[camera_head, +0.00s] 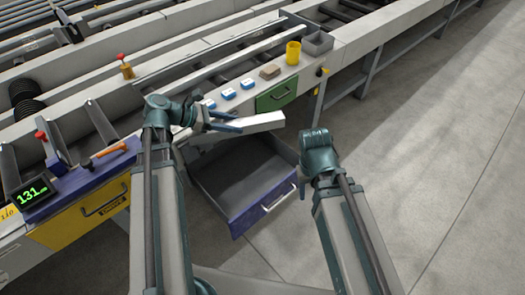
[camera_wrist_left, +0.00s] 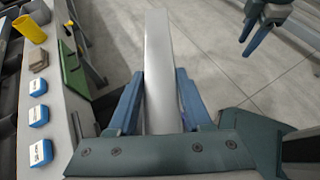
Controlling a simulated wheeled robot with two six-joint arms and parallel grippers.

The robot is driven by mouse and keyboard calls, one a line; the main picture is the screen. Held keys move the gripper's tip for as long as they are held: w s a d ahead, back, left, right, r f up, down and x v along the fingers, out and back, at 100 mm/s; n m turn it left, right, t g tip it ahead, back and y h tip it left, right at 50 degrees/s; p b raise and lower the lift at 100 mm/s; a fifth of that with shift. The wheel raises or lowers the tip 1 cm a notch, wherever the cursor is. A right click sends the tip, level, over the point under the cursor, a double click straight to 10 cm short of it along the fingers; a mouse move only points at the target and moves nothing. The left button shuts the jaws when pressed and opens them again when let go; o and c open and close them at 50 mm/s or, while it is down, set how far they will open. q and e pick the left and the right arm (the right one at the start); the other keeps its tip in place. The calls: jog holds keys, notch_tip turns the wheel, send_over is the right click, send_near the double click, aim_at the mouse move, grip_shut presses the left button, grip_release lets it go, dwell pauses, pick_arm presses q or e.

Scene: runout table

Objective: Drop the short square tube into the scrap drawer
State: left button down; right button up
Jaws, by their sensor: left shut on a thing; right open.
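The short square tube (camera_head: 258,123) is a pale grey metal bar. My left gripper (camera_head: 232,122) is shut on it and holds it above the back of the open drawer. In the left wrist view the tube (camera_wrist_left: 160,60) runs away from me between the blue fingers of my left gripper (camera_wrist_left: 160,105). The scrap drawer (camera_head: 235,185) is blue, pulled out and looks empty inside where I can see it. My right gripper (camera_head: 305,185) is open and empty, beside the drawer's right side; its fingers are mostly hidden. It also shows in the left wrist view (camera_wrist_left: 257,35).
A closed green drawer (camera_head: 276,95) and a closed yellow drawer (camera_head: 95,210) flank the open one. Blue blocks (camera_head: 228,94), a brown block (camera_head: 270,71), a yellow cup (camera_head: 293,53) and a grey bin (camera_head: 318,42) stand on the ledge. The floor at the right is clear.

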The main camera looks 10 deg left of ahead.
pick_arm(q)
jog(key=w+f+n+t+b, duration=0.1)
jog(key=w+f+b, duration=0.2)
jog(key=f+b, duration=0.6)
jog(key=w+f+n+y+b, duration=0.1)
jog(key=w+f+b, duration=0.3)
jog(key=f+b, duration=0.6)
jog(key=w+f+n+t+b, duration=0.1)
jog(key=w+f+b, duration=0.2)
jog(key=f+b, duration=0.6)
jog(key=shift+w+f+t+y, duration=0.25)
jog(key=shift+w+t+y, duration=0.05)
jog(key=shift+y, duration=0.1)
notch_tip(320, 180, down, 6)
jog(key=b, duration=0.6)
jog(key=shift+c, duration=1.2)
grip_release()
